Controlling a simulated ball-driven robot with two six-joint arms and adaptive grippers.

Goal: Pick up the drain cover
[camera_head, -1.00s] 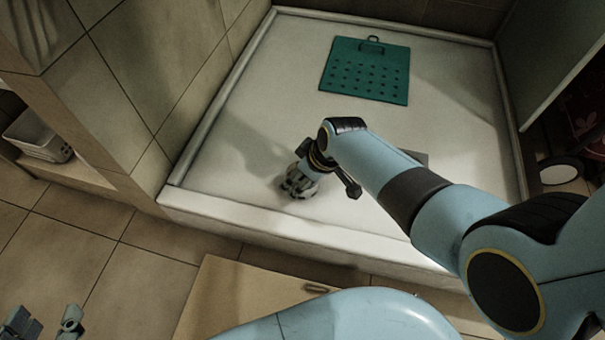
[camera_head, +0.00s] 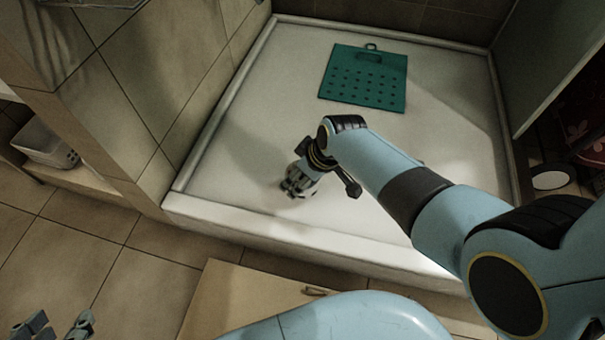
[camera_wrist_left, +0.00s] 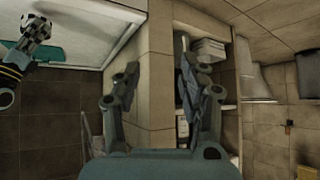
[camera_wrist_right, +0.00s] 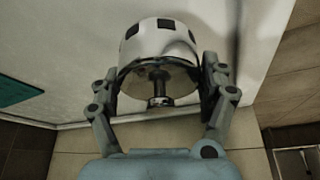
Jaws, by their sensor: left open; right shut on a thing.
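The drain cover (camera_wrist_right: 160,45) is a white round cap with dark square slots and a metal stem under it. It is in my right gripper (camera_wrist_right: 160,85), whose fingers close on its two sides. In the head view my right gripper (camera_head: 297,183) holds it over the white shower tray, and the cover is small and partly hidden by the fingers. It also shows at the upper left of the left wrist view (camera_wrist_left: 37,26). My left gripper (camera_head: 58,328) is open and empty at the lower left; its spread fingers fill the left wrist view (camera_wrist_left: 158,75).
The shower tray (camera_head: 230,213) has a raised rim. A teal perforated mat (camera_head: 365,78) lies at its back. A tiled wall (camera_head: 120,80) stands on the left, with a white basket (camera_head: 45,145) beyond. A wooden board (camera_head: 235,300) lies in front.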

